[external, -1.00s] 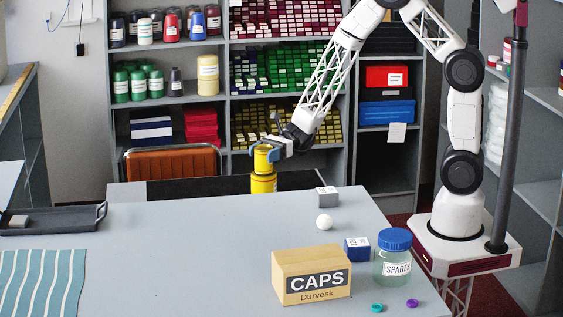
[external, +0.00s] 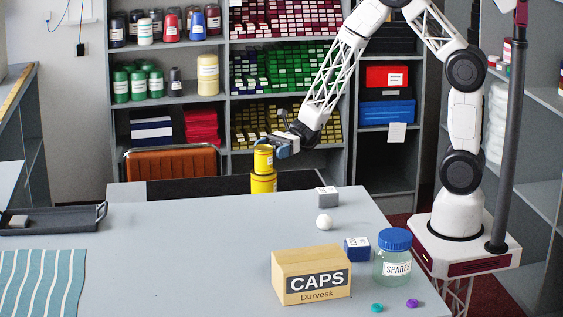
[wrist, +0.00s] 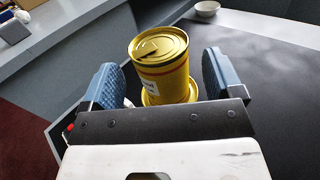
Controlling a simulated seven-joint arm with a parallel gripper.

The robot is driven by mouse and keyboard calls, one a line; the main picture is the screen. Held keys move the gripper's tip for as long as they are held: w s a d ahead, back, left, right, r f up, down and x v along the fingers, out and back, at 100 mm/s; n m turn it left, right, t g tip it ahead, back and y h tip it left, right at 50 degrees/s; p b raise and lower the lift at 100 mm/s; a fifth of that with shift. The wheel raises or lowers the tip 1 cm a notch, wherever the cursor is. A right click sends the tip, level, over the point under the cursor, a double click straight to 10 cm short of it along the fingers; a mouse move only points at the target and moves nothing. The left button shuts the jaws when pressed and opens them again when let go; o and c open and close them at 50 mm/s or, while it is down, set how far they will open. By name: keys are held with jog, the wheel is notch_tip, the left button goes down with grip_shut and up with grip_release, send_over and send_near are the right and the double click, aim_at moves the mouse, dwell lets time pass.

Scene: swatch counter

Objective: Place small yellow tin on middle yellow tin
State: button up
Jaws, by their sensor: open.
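The small yellow tin (external: 263,158) stands upright on top of a wider yellow tin (external: 263,184), roughly centred, at the far edge of the counter. In the wrist view the small tin (wrist: 162,62) shows its lid with a tab, and the lower tin's rim (wrist: 150,98) shows beneath it. My gripper (external: 272,143) is open, just right of and slightly above the small tin in the external view. In the wrist view my gripper (wrist: 161,78) has a finger on either side of the tin, with gaps. Much of the lower tin is hidden by the upper one in the wrist view.
A black mat (external: 205,187) lies around the tins. A grey box (external: 327,197), a white ball (external: 324,222), a CAPS box (external: 311,275) and a SPARES jar (external: 393,262) stand nearer right. The counter's middle is clear.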

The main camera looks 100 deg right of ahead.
jog(key=v, duration=0.8)
jog(key=shift+d, duration=0.2)
jog(key=shift+s, duration=0.15)
dwell(0.4)
jog(key=s+a+r+n+g, duration=0.5)
jog(key=a+n+g, duration=0.15)
jog(key=a, duration=0.35)
jog(key=s+a+r+n+g, duration=0.45)
jog(key=a+n, duration=0.25)
jog(key=a, duration=0.3)
jog(key=s+a+r+n+h, duration=0.1)
jog(key=s+r+n+h, duration=0.3)
jog(key=s+n+h, duration=0.2)
jog(key=s+a+r+n+h, duration=0.2)
jog(key=s+r+n+h, duration=0.2)
jog(key=s+n, duration=0.4)
jog(key=shift+s+a+r+h, duration=0.2)
jog(key=shift+s+r+h, duration=0.1)
jog(key=shift+s+h, duration=0.65)
